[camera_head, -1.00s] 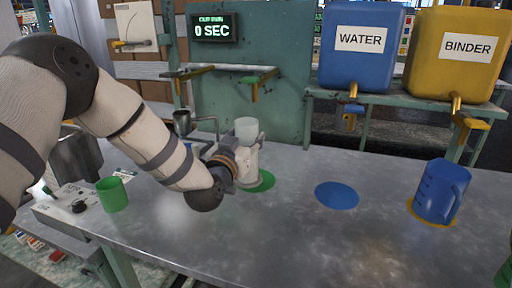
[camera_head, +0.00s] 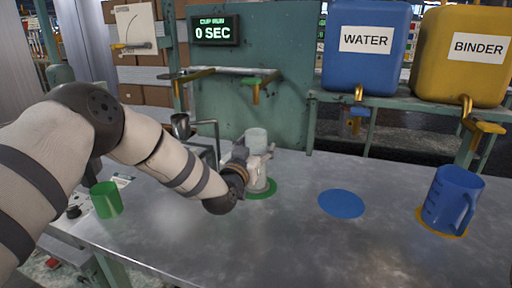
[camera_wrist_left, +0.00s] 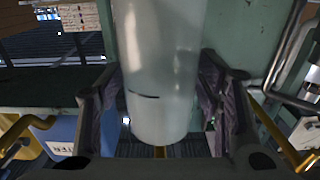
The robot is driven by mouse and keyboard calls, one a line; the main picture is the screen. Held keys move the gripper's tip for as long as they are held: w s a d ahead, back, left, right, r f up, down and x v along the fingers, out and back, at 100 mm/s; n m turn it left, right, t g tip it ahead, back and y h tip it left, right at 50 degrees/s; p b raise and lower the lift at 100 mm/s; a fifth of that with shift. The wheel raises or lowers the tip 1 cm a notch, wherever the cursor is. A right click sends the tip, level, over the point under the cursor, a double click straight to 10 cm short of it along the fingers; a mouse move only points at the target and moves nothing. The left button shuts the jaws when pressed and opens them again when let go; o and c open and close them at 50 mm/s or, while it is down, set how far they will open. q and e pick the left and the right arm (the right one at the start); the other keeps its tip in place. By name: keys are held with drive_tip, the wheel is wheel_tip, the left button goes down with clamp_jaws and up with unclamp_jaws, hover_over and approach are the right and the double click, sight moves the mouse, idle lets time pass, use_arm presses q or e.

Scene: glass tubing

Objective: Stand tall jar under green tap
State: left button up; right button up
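The tall jar (camera_head: 256,138) is a translucent whitish cylinder standing upright. Its lower part is over the green disc (camera_head: 262,190) on the metal bench. The green tap (camera_head: 256,88) hangs from a pipe above it. My left gripper (camera_head: 262,158) is around the jar from the left. In the left wrist view the jar (camera_wrist_left: 160,80) fills the space between the two fingers, which appear shut on its sides. The fingers partly hide the jar in the head view, so its exact contact with the disc is hard to tell. My right gripper is not in view.
A blue jug (camera_head: 450,200) stands on a yellow disc at the right. A bare blue disc (camera_head: 341,203) lies between. A green cup (camera_head: 107,200) stands at the left. A metal cup on a bracket (camera_head: 181,126) is behind my left arm. The front middle of the bench is clear.

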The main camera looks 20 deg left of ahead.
use_arm(q)
drive_tip(key=shift+r, duration=0.35)
drive_tip(key=s+p, duration=0.2)
drive_tip(key=s, duration=1)
drive_tip(key=shift+a+f, duration=0.15)
drive_tip(key=shift+a, duration=0.05)
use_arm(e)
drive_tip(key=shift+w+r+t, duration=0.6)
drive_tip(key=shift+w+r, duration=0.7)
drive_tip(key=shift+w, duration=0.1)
